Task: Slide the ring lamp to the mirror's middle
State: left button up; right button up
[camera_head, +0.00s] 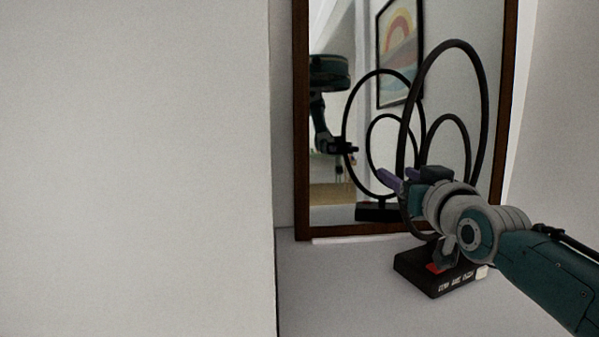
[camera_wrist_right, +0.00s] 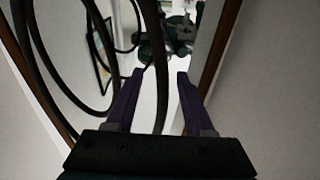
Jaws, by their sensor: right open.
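The ring lamp (camera_head: 420,268) is black, with a large and a smaller upright ring on a low block base with white lettering and a red patch. It stands before the right part of the mirror (camera_head: 302,150), which has a brown wooden frame. My right gripper (camera_head: 388,180) is at the lower part of the rings, above the base, hiding part of them. In the right wrist view, its two purple fingers (camera_wrist_right: 162,75) are apart, and a dark ring band (camera_wrist_right: 155,30) runs between them; contact cannot be told. My left gripper is not in view.
The grey surface (camera_head: 330,285) is clear to the left of the lamp base. A pale wall (camera_head: 140,170) fills the left side and borders this surface. The mirror shows reflections of the lamp, my arm and a rainbow picture (camera_head: 398,50).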

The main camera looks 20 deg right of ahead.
jog(key=shift+s, duration=0.1)
jog(key=shift+s+a, duration=0.15)
jog(key=shift+s, duration=0.2)
jog(key=p+v, duration=0.2)
jog(key=v, duration=0.7)
